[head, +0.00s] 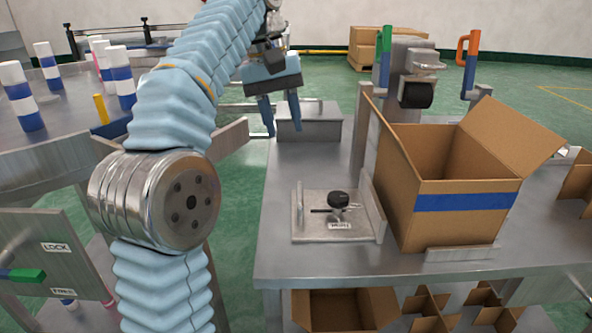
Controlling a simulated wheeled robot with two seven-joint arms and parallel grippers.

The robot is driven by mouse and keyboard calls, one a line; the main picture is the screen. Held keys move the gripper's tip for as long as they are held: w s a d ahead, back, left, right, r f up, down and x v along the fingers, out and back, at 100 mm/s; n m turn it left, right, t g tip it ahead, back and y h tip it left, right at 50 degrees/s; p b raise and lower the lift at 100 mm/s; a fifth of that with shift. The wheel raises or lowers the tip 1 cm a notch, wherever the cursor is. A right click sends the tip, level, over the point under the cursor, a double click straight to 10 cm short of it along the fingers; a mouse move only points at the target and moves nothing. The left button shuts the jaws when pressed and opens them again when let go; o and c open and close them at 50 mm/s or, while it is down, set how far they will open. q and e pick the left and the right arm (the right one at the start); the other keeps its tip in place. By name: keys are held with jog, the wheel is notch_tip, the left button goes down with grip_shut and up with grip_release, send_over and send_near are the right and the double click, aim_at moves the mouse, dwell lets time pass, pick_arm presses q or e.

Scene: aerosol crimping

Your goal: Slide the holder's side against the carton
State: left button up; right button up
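The open brown carton (465,202) with a blue stripe stands on the right part of the grey metal table. The holder seems to be the flat metal fixture (310,229) with upright side plates and a black knob (338,199), left of the carton. Its right side plate (372,206) stands close to the carton's left wall; I cannot tell whether they touch. My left gripper (283,129) is open and empty, fingers pointing down, above and behind the holder near the table's back left. My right gripper is not in view.
A grey metal box (310,128) sits at the table's back left. A device with a black roller (415,95) and green and orange handles stands behind the carton. A low metal strip (460,254) lies along the carton's front. White-and-blue cans (20,105) stand on the left table.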

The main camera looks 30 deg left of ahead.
aim_at(300, 189)
pick_arm(q)
jog(key=f+b, duration=0.1)
jog(key=f, duration=0.3)
jog(key=w+d+f, duration=0.1)
jog(key=f, duration=0.3)
jog(key=d+f+b, duration=0.1)
jog(key=f, duration=0.4)
jog(key=shift+w+d+b, duration=0.1)
jog(key=shift+w+b, duration=0.05)
jog(key=shift+b, duration=0.15)
grip_shut()
jog(key=shift+d, duration=0.1)
